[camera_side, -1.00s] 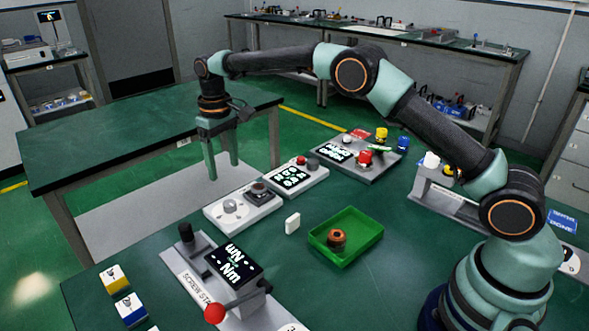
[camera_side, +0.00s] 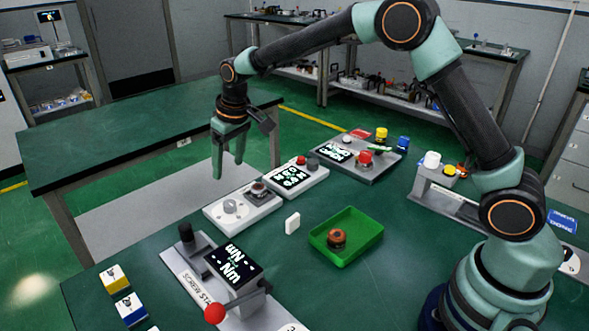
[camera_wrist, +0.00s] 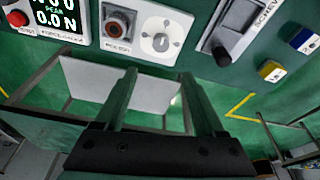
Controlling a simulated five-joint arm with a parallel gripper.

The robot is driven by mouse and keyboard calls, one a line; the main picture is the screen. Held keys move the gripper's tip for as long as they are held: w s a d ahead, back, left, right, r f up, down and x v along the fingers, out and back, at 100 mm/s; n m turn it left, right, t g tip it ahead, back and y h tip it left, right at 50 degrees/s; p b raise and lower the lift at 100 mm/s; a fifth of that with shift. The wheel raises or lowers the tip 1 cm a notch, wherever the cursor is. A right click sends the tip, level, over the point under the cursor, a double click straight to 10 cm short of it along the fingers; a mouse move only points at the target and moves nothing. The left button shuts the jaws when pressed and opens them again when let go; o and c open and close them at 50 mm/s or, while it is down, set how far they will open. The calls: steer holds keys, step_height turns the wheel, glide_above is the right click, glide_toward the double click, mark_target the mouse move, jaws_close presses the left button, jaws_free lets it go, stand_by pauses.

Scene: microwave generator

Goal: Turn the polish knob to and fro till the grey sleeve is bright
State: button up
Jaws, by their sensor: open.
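The polish unit (camera_side: 243,208) is a white box on the green bench, labelled POLISH in the wrist view. Its polish knob (camera_side: 231,206) is a pale round dial with a grip across it; it also shows in the wrist view (camera_wrist: 160,43), just beyond my fingertips.
A white force-gauge box (camera_side: 290,178) stands right of the polish unit. A screw station (camera_side: 222,285) with a red-balled lever is in front. A green tray (camera_side: 346,237) holds a copper-brown ring.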

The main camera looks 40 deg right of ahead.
mark_target(229, 203)
steer(key=shift+t, duration=0.8)
steer(key=f, duration=0.4)
steer(key=w+f, duration=0.1)
steer(key=f, duration=0.6)
steer(key=shift+w+a+f, duration=0.15)
steer(key=shift+w+f, duration=0.05)
steer(key=shift+f, duration=0.1)
jaws_close()
